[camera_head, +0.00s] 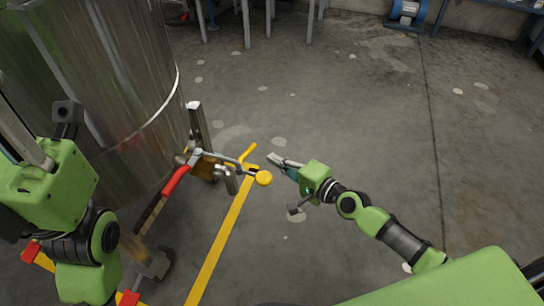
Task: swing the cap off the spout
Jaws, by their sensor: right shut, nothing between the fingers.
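A steel valve assembly (205,158) stands out from the foot of the large tank. It has a red-handled lever (176,181) and a short metal cylinder, likely the spout (229,180). A round yellow piece (264,178) sits at the outer end of a thin arm beside the cylinder; I cannot tell whether it is the cap or a knob on it. My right gripper (274,159) is shut and empty, its tips just above and right of the yellow piece, seemingly apart from it. My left gripper (22,135) is at the left edge, its fingertips not clearly visible.
The steel tank (95,70) fills the upper left. Yellow floor lines (222,245) run below the valve. Metal legs (246,25) stand at the back, and a blue machine (407,14) at the back right. The concrete floor on the right is clear.

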